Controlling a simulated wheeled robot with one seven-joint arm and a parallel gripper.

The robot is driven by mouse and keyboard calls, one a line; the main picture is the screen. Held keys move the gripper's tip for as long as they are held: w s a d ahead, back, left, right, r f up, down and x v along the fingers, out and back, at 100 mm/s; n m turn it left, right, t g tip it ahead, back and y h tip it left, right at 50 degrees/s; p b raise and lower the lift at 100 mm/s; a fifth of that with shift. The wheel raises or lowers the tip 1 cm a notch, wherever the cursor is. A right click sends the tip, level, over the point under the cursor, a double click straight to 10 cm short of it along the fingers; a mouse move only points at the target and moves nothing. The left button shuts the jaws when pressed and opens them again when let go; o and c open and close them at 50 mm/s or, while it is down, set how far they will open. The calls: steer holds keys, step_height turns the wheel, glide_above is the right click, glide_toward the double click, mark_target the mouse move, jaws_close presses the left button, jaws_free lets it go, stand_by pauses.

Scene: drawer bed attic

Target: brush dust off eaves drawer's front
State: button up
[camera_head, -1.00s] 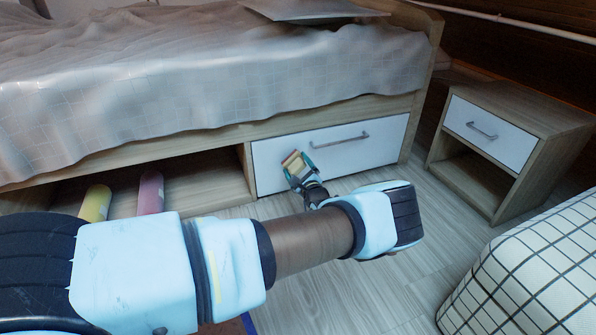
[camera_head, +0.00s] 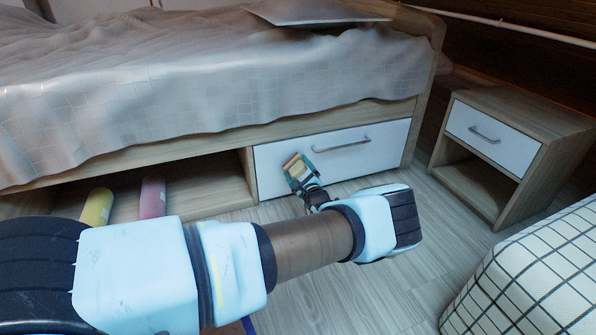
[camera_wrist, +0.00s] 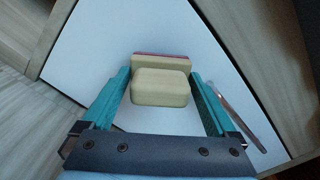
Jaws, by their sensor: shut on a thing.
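The eaves drawer's front (camera_head: 365,157) is a white panel under the bed, with a grey bar handle (camera_head: 340,145) near its top. The drawer looks shut. My gripper (camera_head: 297,171) is at the left part of the front and is shut on a cream block-shaped brush (camera_head: 295,162). In the wrist view the brush (camera_wrist: 160,87) sits between the teal fingers, with a reddish strip along its far edge. The white front (camera_wrist: 95,40) lies right behind it. Whether the brush touches the panel I cannot tell. No dust can be made out.
An open bay left of the drawer holds a yellow roll (camera_head: 97,207) and a pink roll (camera_head: 152,196). A nightstand (camera_head: 510,150) stands at the right. A white checked piece (camera_head: 535,270) fills the lower right corner.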

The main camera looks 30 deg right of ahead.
steer(key=shift+w+d, duration=0.1)
steer(key=shift+w, duration=0.45)
steer(key=shift+a+r+p, duration=0.25)
steer(key=shift+a+p, duration=0.65)
steer(key=shift+p, duration=0.2)
steer(key=shift+w+a+p, duration=0.15)
steer(key=shift+a+p, duration=0.75)
steer(key=shift+p, duration=0.05)
steer(key=shift+w+a+f+p, duration=0.1)
steer(key=shift+a+f+p, duration=0.05)
steer(key=shift+a+p, duration=0.15)
steer(key=shift+d, duration=0.15)
